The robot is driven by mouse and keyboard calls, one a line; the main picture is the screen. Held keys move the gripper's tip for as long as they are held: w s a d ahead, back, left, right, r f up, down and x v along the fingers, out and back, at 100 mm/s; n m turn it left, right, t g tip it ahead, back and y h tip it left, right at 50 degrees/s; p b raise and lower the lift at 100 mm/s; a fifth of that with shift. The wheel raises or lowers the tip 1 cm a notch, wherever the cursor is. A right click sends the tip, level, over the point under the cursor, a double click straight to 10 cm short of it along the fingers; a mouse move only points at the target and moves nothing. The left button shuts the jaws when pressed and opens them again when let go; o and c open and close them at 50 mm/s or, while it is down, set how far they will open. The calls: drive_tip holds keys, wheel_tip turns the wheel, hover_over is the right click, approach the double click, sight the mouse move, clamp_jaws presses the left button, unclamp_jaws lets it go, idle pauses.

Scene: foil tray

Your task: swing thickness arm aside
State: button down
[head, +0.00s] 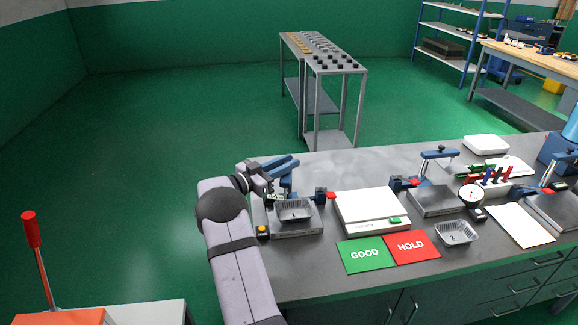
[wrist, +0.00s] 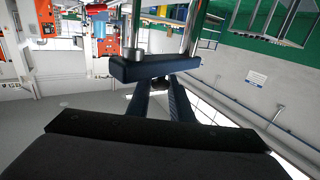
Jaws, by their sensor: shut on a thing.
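The blue thickness arm (head: 284,164) stands above the left grey gauge base (head: 298,229). It is raised over the back of that base. My gripper (head: 266,184) is at the arm's left side and is shut on it; the exact contact is hard to see in the head view. A blue bar with a small metal knob (wrist: 155,69) crosses the wrist view, with blue struts below it. A foil tray (head: 294,211) marked 1 sits on the base, in front of and below my gripper.
A white scale (head: 367,212) is right of the base. Green GOOD (head: 366,254) and red HOLD (head: 412,247) cards lie in front of it. A second foil tray (head: 456,233) and another gauge (head: 437,200) are further right.

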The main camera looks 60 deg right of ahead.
drive_tip(key=shift+w+a+m+g+y+b, duration=0.1)
drive_tip(key=shift+w+m+g+y+b, duration=0.2)
drive_tip(key=shift+m+g+b, duration=0.4)
drive_tip(key=shift+w+a+m+g+y+b, duration=0.15)
drive_tip(key=shift+m+g+y+b, duration=0.2)
drive_tip(key=shift+g, duration=0.55)
drive_tip(key=shift+w+r+m+g+b, duration=0.15)
drive_tip(key=shift+m+g+b, duration=0.2)
drive_tip(key=shift+g+b, duration=0.15)
drive_tip(key=c, duration=1.6)
unclamp_jaws()
drive_tip(key=shift+c, duration=0.2)
drive_tip(key=b+v, duration=0.2)
drive_tip(key=v, duration=0.5)
drive_tip(key=shift+w+a, duration=0.1)
